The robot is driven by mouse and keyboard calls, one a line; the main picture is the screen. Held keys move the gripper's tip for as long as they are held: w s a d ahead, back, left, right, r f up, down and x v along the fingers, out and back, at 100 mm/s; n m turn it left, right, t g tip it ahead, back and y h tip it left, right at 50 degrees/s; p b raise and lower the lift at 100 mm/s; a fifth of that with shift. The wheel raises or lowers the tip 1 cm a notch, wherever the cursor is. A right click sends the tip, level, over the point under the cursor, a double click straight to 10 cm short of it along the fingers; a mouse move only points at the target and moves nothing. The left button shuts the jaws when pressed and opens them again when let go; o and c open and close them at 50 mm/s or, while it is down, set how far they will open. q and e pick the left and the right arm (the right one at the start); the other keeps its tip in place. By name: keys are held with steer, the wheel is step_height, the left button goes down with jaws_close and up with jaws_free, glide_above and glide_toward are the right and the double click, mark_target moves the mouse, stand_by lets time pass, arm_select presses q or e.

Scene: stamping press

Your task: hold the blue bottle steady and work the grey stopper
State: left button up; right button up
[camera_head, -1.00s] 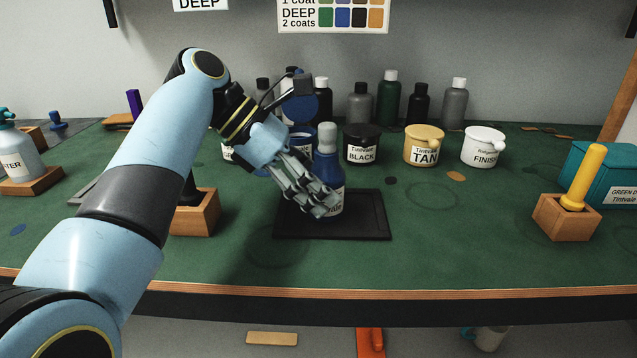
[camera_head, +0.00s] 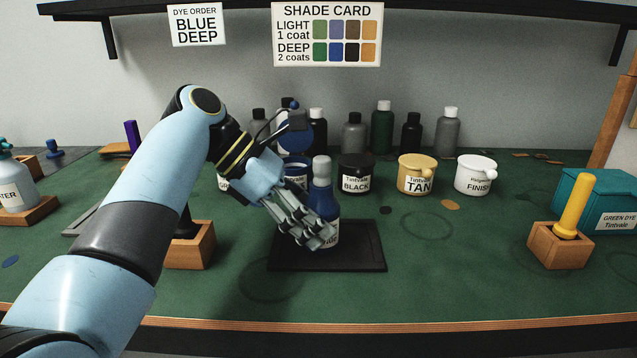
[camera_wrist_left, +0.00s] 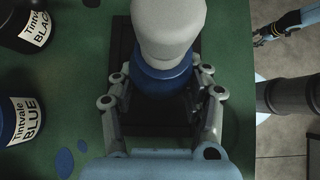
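The blue bottle (camera_head: 324,203) stands upright on a black tray (camera_head: 360,258) in the head view, its grey stopper (camera_head: 321,171) on top. In the left wrist view the grey stopper (camera_wrist_left: 168,25) fills the top middle, with the blue shoulder of the bottle (camera_wrist_left: 165,82) below it. My left gripper (camera_head: 318,240) is around the bottle's body, a finger on each side, and appears shut on it; the contact is partly hidden. It also shows in the left wrist view (camera_wrist_left: 165,75). My right gripper (camera_wrist_left: 262,38) is off to the right, small, away from the bottle.
Behind stand the black pot (camera_head: 357,178), tan pot (camera_head: 417,176) and finish pot (camera_head: 476,177). A yellow-handled tool in a wooden block (camera_head: 560,248) and a teal box (camera_head: 600,205) are at right. The bench right of the tray is clear.

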arm_select(q)
steer(key=shift+o, duration=1.1)
steer(key=shift+f, duration=0.15)
steer(key=o, duration=0.3)
steer(key=v, duration=1.2)
